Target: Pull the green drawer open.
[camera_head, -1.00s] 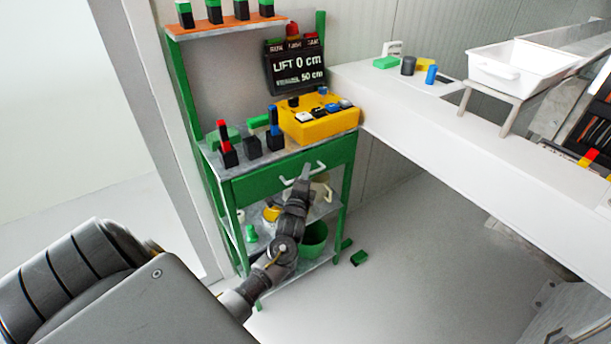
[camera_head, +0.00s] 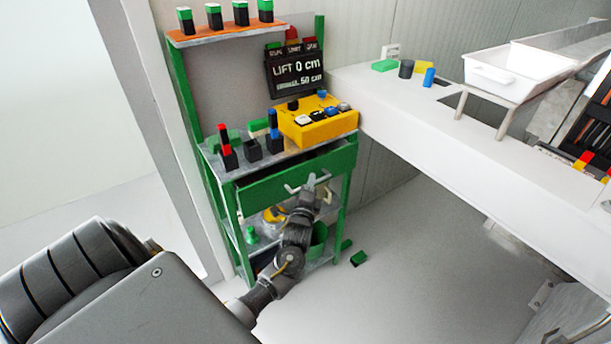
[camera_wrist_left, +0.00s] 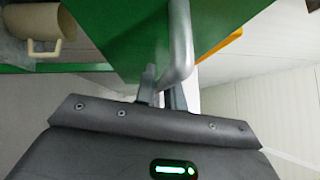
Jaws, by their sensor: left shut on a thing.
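The green drawer (camera_head: 264,192) sits under the top of the green-framed cart and stands partly open, its front pulled out toward me with a dark gap showing above it. Its pale bar handle (camera_head: 291,188) is on the front. My left gripper (camera_head: 311,183) is shut on the handle at its right part. In the left wrist view the fingers (camera_wrist_left: 160,92) close around the grey handle bar (camera_wrist_left: 180,50), with the green drawer front (camera_wrist_left: 125,35) behind it. My right gripper is not in view.
A yellow button box (camera_head: 318,127) and several black holders stand on the cart top. Below the drawer is a shelf with a green bucket (camera_head: 319,238). A white bench (camera_head: 440,130) runs along the right. The floor in front is clear.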

